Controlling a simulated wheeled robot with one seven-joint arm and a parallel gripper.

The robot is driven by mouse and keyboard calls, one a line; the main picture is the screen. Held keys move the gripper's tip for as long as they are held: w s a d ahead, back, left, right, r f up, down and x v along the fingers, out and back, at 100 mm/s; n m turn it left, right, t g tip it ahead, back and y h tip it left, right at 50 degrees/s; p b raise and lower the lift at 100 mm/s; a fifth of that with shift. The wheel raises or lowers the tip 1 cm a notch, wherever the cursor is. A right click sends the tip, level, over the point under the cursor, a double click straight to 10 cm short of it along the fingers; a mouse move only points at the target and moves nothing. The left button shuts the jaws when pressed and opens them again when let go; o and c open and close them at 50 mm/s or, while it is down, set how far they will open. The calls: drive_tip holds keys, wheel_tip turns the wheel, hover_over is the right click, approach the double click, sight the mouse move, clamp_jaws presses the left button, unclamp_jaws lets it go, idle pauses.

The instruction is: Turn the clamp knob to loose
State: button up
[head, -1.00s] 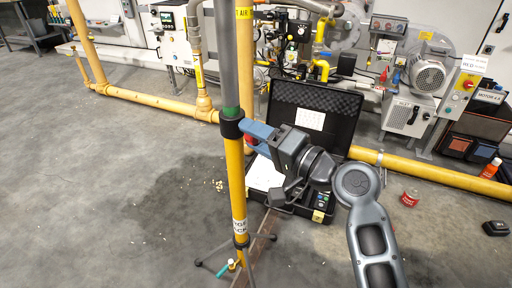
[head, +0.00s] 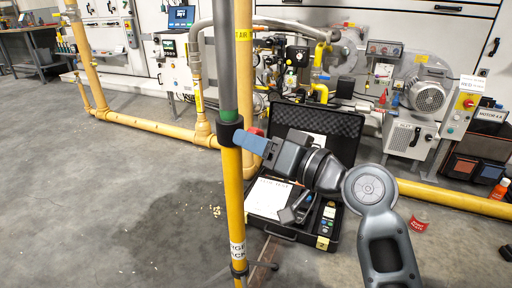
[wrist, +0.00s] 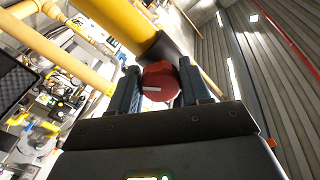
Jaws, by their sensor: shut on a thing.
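The clamp is a black collar (head: 229,131) around an upright pole (head: 233,185), yellow below the collar and grey above. Its red knob (wrist: 160,82) sits between the two blue fingers of my gripper (wrist: 160,88) in the wrist view, with a short white mark on its face. My gripper (head: 252,143) reaches the collar from the right in the head view and is shut on the knob. There only a sliver of red shows above the finger; the rest is hidden.
An open black case (head: 318,122) with papers and instruments lies on the floor behind my gripper. A yellow floor pipe (head: 455,197) runs to the right. The grey floor at left is clear.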

drive_tip(key=shift+f, duration=0.1)
idle(0.3)
drive_tip(key=o, duration=1)
drive_tip(key=p+v, duration=0.1)
drive_tip(key=v, duration=0.6)
drive_tip(key=shift+s+d, duration=0.25)
drive_tip(key=shift+d, duration=0.05)
